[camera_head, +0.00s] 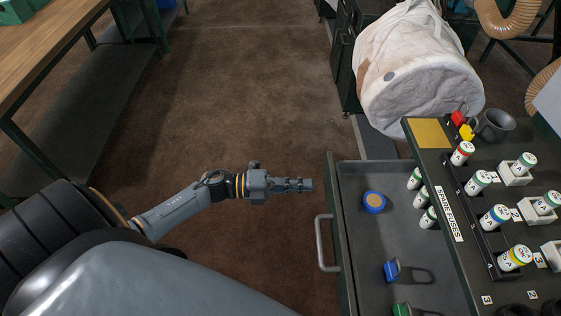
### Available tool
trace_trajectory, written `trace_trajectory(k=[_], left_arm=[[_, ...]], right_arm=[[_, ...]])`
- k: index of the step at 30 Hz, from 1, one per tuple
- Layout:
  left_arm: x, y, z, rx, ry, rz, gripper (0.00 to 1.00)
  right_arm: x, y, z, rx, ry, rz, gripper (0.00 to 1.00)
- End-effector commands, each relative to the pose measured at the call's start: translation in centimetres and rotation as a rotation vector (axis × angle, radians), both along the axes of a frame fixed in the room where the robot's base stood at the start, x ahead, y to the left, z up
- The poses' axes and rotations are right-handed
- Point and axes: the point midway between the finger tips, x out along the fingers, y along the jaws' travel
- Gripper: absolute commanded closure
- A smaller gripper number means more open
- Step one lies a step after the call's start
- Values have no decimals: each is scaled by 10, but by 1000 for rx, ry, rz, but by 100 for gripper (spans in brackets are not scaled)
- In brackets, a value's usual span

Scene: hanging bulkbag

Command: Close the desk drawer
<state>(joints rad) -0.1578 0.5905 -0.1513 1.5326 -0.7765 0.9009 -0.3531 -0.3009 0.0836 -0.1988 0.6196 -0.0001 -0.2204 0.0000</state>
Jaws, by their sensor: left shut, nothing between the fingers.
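The desk drawer (378,247) is pulled out to the left from under the desk top (437,160) at the right. Its front carries a grey bar handle (321,243) on the left side. Inside the drawer are a round blue-rimmed item (374,202), a blue item (391,270), a green item at the bottom edge and several white-and-green fuses (422,197). My left gripper (304,185) is shut and empty, left of the drawer's far front corner and beyond the handle, apart from the handle. My right gripper is not in view.
On the desk top stand several fuses (494,217) in holders, a grey mug (495,125) and red and yellow padlocks (458,119). A white bulk bag (420,75) hangs behind the desk. A wooden workbench (45,45) stands at the left. The brown floor between is clear.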

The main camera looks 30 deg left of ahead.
Motion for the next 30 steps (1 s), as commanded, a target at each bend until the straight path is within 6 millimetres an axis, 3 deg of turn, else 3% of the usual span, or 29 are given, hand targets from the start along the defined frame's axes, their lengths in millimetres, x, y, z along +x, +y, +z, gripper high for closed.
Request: trace_trajectory(k=[6, 23, 30], left_arm=[[16, -23, 1, -2, 1, 2, 100], [21, -31, -1, -1, 2, 1, 100], [35, -51, -1, -2, -1, 0, 100]], right_arm=[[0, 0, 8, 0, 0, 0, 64], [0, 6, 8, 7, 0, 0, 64], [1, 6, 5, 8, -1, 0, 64]])
